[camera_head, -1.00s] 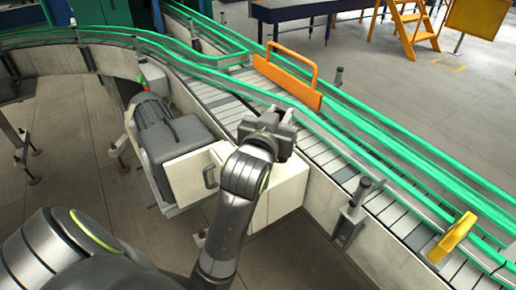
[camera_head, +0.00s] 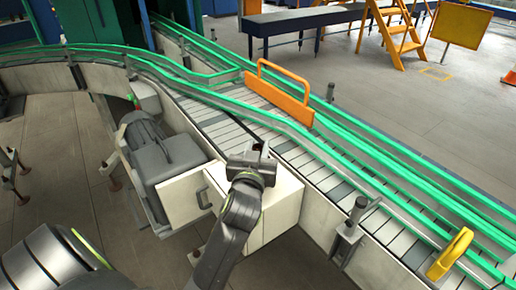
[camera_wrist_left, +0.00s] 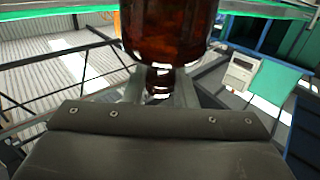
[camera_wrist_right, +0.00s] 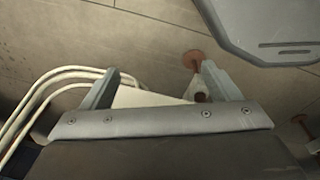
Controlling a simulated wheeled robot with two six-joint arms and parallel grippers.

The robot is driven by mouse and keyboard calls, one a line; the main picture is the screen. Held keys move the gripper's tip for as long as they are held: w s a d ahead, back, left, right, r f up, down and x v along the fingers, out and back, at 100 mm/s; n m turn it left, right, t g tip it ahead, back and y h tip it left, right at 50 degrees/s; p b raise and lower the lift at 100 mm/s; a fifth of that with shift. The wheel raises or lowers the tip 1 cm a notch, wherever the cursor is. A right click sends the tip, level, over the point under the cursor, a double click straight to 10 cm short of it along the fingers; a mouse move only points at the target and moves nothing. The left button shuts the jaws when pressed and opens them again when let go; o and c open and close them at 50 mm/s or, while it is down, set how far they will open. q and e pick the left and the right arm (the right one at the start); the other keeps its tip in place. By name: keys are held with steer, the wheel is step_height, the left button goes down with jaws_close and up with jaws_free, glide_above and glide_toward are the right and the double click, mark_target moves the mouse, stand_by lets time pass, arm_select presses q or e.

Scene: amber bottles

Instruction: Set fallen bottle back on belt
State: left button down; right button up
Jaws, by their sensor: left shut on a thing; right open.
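My left gripper (camera_head: 262,152) is in the head view, over the white box beside the belt's near edge, with its fingers pointing up and toward the belt. The left wrist view shows an amber bottle (camera_wrist_left: 168,28) between its fingers (camera_wrist_left: 160,88). They are shut around the narrower part, and the wide brown body extends beyond them. I cannot make out the bottle in the head view. The belt (camera_head: 225,130) has pale slats between green rails. My right gripper (camera_wrist_right: 160,90) is open and empty in the right wrist view, above the floor.
An orange guard (camera_head: 278,92) arches over the belt, and a yellow clamp (camera_head: 450,255) sits further right. A grey motor (camera_head: 160,150) and the white box (camera_head: 280,210) stand beside the belt. No bottles are visible on the belt. White tubes (camera_wrist_right: 50,95) show near my right gripper.

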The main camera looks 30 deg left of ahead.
arm_select(q)
steer(key=shift+f, duration=0.2)
steer(key=c, duration=1.2)
jaws_free()
steer(key=shift+r, duration=0.1)
steer(key=shift+r, duration=0.15)
